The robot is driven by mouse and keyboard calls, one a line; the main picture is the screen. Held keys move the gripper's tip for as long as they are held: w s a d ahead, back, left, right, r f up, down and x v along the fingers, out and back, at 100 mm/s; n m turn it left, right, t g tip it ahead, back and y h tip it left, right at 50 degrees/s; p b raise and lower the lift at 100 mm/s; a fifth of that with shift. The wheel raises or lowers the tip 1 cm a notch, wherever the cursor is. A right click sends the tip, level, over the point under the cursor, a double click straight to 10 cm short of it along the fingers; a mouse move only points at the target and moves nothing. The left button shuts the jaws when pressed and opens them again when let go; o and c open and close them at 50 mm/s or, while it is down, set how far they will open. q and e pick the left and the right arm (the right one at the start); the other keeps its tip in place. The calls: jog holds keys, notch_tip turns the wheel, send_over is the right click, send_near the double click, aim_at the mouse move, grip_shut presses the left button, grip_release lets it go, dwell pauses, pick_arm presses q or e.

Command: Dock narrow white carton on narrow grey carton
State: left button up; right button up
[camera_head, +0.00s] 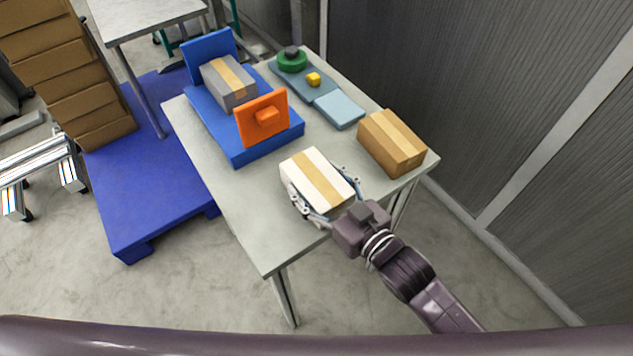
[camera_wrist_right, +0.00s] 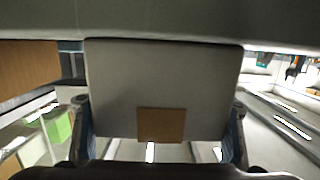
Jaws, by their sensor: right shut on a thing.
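The narrow white carton (camera_head: 309,172), with a tan tape strip, is at the near end of the table. My right gripper (camera_head: 327,197) is shut on it, with fingers on both sides; I cannot tell whether it touches the table. In the right wrist view the carton's pale end face (camera_wrist_right: 165,85) fills the middle between my fingers (camera_wrist_right: 160,132). The narrow grey carton (camera_head: 225,83), with a tan strip, sits on a blue fixture (camera_head: 240,152) between its upright blue plate and an orange plate (camera_head: 261,118). My left gripper is not in view.
A brown carton (camera_head: 392,142) stands close to the right of the white one. Behind it are a light blue pad (camera_head: 339,110), a blue-grey tray (camera_head: 302,87), a green round piece (camera_head: 292,61) and a yellow piece (camera_head: 313,79). The table's (camera_head: 243,194) near left is bare.

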aim_at(317, 178)
notch_tip(317, 178, up, 20)
jog(key=p, duration=0.3)
jog(key=w+d+f+m+t+h, duration=0.2)
jog(key=w+d+f+m+h, duration=0.1)
jog(key=d+f+m+h, duration=0.1)
notch_tip(317, 178, down, 2)
jog(key=shift+w+d+f+t+h, duration=0.1)
jog(key=shift+w+d+t+h, duration=0.2)
jog(key=shift+d+h, duration=0.45)
jog(key=d+f+m+h, duration=0.1)
jog(key=d+h, duration=0.1)
jog(key=d+f+m+h, duration=0.1)
jog(key=d+m+h, duration=0.3)
jog(key=shift+s+f, duration=0.2)
jog(key=shift+f, duration=0.2)
jog(key=shift+c, duration=0.2)
jog(key=s+d+r+m+g+h, duration=0.3)
jog(key=s+d+m+g+h, duration=0.2)
jog(key=s+d+m+h, duration=0.3)
jog(key=s+h, duration=0.2)
jog(key=h, duration=0.1)
jog(key=shift+m+g, duration=0.3)
jog(key=shift+g, duration=0.1)
